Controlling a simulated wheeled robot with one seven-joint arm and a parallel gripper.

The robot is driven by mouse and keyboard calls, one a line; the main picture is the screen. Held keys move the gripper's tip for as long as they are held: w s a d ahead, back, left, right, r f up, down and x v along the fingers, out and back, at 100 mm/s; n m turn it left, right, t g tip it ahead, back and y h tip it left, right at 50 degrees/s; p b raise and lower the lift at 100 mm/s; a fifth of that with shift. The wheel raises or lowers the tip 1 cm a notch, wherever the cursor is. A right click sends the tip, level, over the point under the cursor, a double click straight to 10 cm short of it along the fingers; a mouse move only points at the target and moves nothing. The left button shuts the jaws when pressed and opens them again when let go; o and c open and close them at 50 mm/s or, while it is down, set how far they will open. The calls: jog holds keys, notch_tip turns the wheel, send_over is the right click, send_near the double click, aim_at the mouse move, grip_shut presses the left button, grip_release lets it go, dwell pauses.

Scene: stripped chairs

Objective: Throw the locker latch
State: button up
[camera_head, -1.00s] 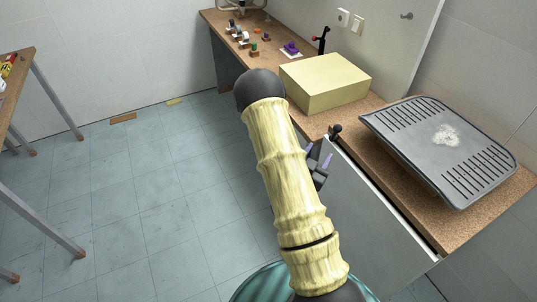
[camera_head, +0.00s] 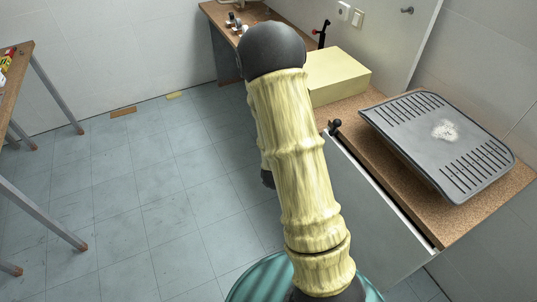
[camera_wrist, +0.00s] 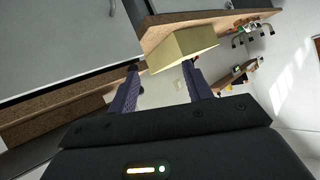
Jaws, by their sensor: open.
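In the wrist view a dark fitting (camera_wrist: 132,67) shows right by the left fingertip; contact cannot be told. My gripper (camera_wrist: 163,82) is open, with nothing seen between its two dark blue fingers. In the head view my arm hides nearly all of it.
A pale yellow box (camera_head: 340,77) and a grey slotted tray (camera_head: 440,145) lie on the cork-brown counter (camera_head: 450,225). A red-and-black lever (camera_head: 323,33) stands behind the box. A table (camera_head: 18,70) stands at far left.

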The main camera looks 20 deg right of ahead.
jog(key=s+a+r+n+g+y, duration=0.1)
jog(key=a+n+y, duration=0.1)
jog(key=a, duration=0.2)
jog(key=s+a+r+n+g+y, duration=0.1)
jog(key=a+r+n+y, duration=0.1)
jog(key=a, duration=0.3)
jog(key=shift+s+a+r+y+p, duration=0.15)
jog(key=shift+a+r+y+p, duration=0.2)
jog(key=shift+y, duration=0.45)
jog(key=shift+d+f, duration=0.1)
jog(key=shift+n, duration=0.3)
jog(key=c, duration=0.5)
jog(key=shift+s+a+r, duration=0.15)
jog(key=shift+a+r, duration=0.1)
jog(key=shift+a, duration=0.05)
jog(key=c, duration=0.3)
jog(key=s+a+r+n, duration=0.1)
jog(key=s+a+n+g+y, duration=0.1)
jog(key=s+a+r+n, duration=0.1)
jog(key=s, duration=0.1)
jog(key=shift+a+r+g+y, duration=0.15)
jog(key=shift+r+g+y, duration=0.15)
jog(key=shift+y, duration=0.1)
grip_shut()
jog(key=s+a+r+n+g, duration=0.1)
jog(key=s+r+n+g, duration=0.1)
jog(key=s, duration=0.5)
jog(key=shift+a+r+n+g, duration=0.3)
jog(key=shift+r+n+g, duration=0.1)
jog(key=shift+r+n, duration=0.25)
